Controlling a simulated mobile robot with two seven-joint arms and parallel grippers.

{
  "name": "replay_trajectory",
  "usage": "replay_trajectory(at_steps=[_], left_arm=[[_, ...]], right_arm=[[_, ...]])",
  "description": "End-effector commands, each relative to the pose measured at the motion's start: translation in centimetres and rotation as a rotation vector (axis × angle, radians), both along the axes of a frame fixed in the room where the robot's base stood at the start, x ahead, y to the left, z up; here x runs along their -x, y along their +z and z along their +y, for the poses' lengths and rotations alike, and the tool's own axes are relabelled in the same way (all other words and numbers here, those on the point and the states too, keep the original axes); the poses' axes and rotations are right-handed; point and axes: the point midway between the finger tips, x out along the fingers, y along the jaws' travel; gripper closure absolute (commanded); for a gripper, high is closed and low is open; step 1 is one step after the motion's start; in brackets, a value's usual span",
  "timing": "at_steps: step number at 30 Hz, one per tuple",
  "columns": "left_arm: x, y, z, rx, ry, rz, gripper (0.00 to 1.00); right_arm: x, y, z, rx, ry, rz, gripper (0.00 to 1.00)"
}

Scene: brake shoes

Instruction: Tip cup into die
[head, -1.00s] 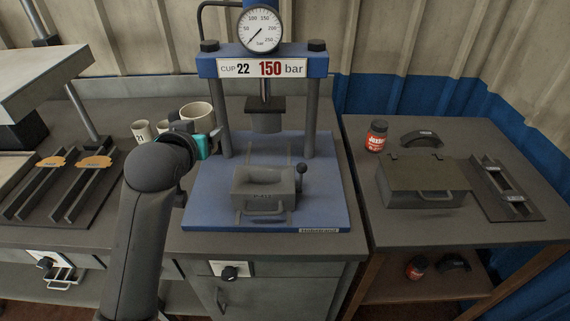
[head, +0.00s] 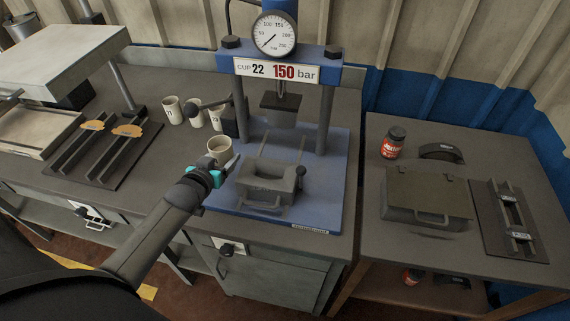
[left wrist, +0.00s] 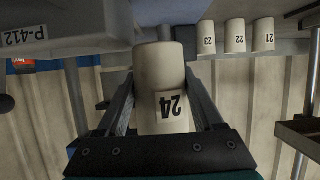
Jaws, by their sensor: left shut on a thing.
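My left gripper (head: 216,171) is shut on a cream cup (head: 219,149). The cup looks upright, its open rim facing up, just left of the die. In the left wrist view the held cup (left wrist: 163,80) sits between both fingers and carries the label 24. The grey die (head: 268,180), a block with an open cavity, stands on the blue press base under the ram. The die's edge, marked P-412, shows in the left wrist view (left wrist: 65,30). The cup's contents cannot be made out. My right gripper is not in view.
The press sign (head: 283,71) reads CUP 22, 150 bar. Cups 21 (head: 173,112), 22 (head: 192,114) and 23 (head: 216,119) stand behind the held cup. The ram (head: 281,108) hangs above the die. A red-labelled jar (head: 393,144) and a lidded box (head: 427,196) are on the right table.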

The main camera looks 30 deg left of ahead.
Motion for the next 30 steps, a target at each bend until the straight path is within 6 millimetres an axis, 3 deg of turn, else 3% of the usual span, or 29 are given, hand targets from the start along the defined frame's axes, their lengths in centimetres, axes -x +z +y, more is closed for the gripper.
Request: replay_trajectory(at_steps=[8, 20, 30], left_arm=[[1.31, -0.37, 1.43, -0.003, 0.007, -0.005, 0.95], [1.23, -0.27, 1.27, -0.020, 0.002, 0.000, 0.95], [0.88, 0.23, 0.54, -0.145, 0.000, 0.050, 0.95]], right_arm=[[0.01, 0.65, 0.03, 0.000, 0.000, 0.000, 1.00], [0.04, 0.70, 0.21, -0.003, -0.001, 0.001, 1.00], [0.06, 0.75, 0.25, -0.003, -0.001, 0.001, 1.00]])
